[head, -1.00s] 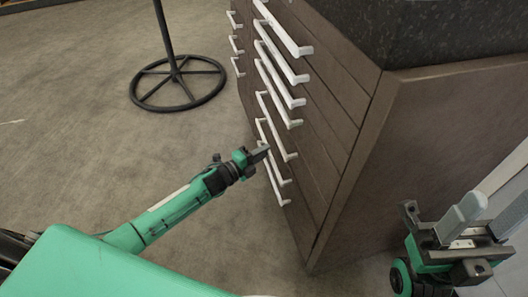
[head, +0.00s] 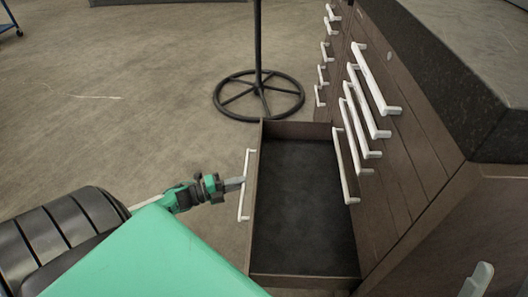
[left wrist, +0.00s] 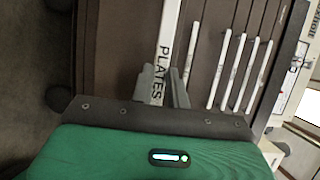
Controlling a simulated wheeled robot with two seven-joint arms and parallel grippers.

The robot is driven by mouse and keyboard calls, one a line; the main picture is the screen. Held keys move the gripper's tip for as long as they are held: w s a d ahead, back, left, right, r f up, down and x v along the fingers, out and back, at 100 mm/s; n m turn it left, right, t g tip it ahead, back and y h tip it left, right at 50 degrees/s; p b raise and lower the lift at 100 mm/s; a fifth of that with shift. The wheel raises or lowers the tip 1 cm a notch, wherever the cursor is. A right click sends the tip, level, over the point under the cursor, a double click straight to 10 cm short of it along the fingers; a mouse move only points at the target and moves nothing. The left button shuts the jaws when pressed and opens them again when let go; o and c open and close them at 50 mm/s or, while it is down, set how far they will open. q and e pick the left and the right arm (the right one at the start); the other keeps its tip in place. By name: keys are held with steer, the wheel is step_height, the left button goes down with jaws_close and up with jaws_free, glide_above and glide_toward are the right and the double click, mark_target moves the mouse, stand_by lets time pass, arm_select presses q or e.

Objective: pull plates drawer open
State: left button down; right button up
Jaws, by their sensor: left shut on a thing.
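The plates drawer (head: 300,277) is pulled well out from the dark brown cabinet in the head view. Its inside is dark and looks empty. My left gripper (head: 236,185) is shut on the drawer's long white handle (head: 246,160), about halfway along it. In the left wrist view the handle (left wrist: 170,25) carries the word PLATES and passes between the fingers of my left gripper (left wrist: 163,88).
The cabinet (head: 430,185) has several closed drawers with white handles (head: 374,85) above and beyond the open one. A black stand with a round wheel-like base (head: 258,96) stands just beyond the drawer's far end. Open floor (head: 130,130) lies to the left.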

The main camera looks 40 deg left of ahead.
arm_select(q)
steer(key=s+a, duration=0.1)
steer(key=a, duration=0.1)
steer(key=s+a, duration=0.2)
steer(key=a, duration=0.1)
steer(key=shift+s, duration=0.2)
arm_select(e)
steer(key=shift+w+a+f+g, duration=0.3)
steer(key=shift+w+f+g, duration=0.25)
steer(key=shift+f, duration=0.1)
arm_select(q)
steer(key=c, duration=1.4)
jaws_free()
steer(key=shift+o, duration=0.2)
steer(key=p+v, duration=0.2)
steer(key=v, duration=1.1)
steer(key=shift+s+a, duration=0.2)
steer(key=shift+s, duration=0.1)
arm_select(e)
steer(key=f+g, duration=0.1)
steer(key=f, duration=0.1)
steer(key=w+a+f+g, duration=0.1)
steer(key=f+g, duration=0.1)
steer(key=w+a+f+g, duration=0.1)
steer(key=f+g, duration=0.1)
steer(key=f, duration=0.1)
steer(key=shift+a+h, duration=0.25)
steer(key=shift+h, duration=0.15)
arm_select(q)
steer(key=shift+f, duration=0.1)
